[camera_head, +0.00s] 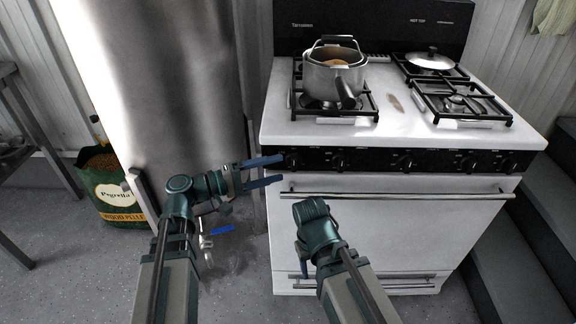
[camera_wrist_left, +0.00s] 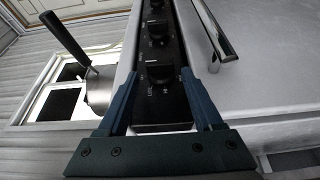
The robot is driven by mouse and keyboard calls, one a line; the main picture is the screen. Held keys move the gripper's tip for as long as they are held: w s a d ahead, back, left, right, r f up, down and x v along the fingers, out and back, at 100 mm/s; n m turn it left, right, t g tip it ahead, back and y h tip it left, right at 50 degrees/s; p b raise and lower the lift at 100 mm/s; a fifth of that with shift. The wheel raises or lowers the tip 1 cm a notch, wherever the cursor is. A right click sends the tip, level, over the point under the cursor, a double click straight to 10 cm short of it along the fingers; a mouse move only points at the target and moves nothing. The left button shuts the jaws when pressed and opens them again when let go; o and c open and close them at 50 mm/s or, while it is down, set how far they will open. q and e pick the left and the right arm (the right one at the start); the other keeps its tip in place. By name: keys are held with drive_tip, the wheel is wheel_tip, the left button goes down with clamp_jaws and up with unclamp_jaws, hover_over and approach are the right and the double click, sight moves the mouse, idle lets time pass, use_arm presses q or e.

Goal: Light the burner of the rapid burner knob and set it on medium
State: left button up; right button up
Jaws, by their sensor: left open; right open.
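The stove (camera_head: 390,215) has a black front panel with several black knobs. The leftmost knob (camera_head: 291,160) also shows in the left wrist view (camera_wrist_left: 160,72), ahead of and between my left fingers, with a gap to it. My left gripper (camera_head: 282,169) is open and empty, its blue fingers pointing at that knob from the left. I cannot read which knob is the rapid one. My right gripper (camera_head: 305,264) points down in front of the oven door, mostly hidden by its own wrist, with only a blue finger part showing. I see no flame on any burner.
A grey pot (camera_head: 333,78) stands on the left grate, its handle toward the front. A lid (camera_head: 430,60) lies on the back right grate. The oven door handle (camera_head: 400,194) runs just below the knobs. A pellet bag (camera_head: 110,185) stands at the left.

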sight(291, 165)
use_arm(q)
drive_tip(key=shift+x, duration=2.25)
